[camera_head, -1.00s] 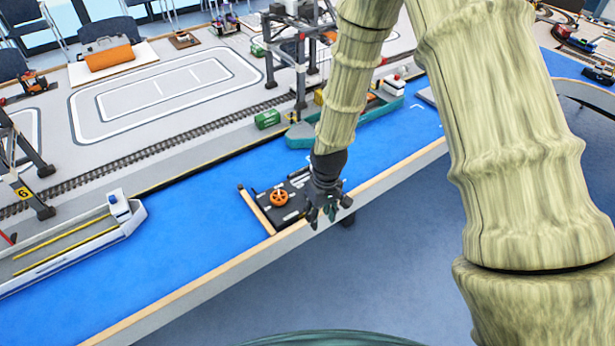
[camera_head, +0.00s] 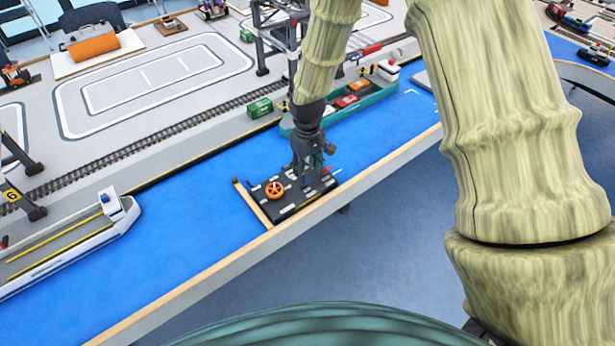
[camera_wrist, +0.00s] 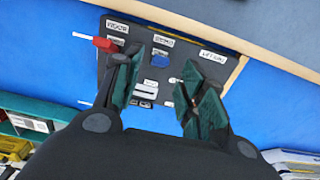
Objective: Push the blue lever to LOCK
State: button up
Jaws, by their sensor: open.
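A dark control panel (camera_head: 290,208) lies on the blue surface near the table's front edge; it also shows in the wrist view (camera_wrist: 115,63). A blue lever knob (camera_wrist: 160,60) sits on the panel in the wrist view, below a white label too small to read. My gripper (camera_head: 310,178) is over the right part of the panel. In the wrist view my gripper (camera_wrist: 160,78) is open, with a green-padded finger on each side and nothing between the pads. The blue knob appears in the gap between the fingertips; I cannot tell any contact.
A red lever handle (camera_wrist: 105,44) is left of the blue knob in the wrist view. An orange wheel (camera_head: 274,190) is on the panel's left part. A wooden strip (camera_head: 252,203) edges the panel.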

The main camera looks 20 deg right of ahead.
aim_at(294, 188)
jog(key=shift+f+p, duration=0.65)
jog(key=shift+f, duration=1.95)
grip_shut()
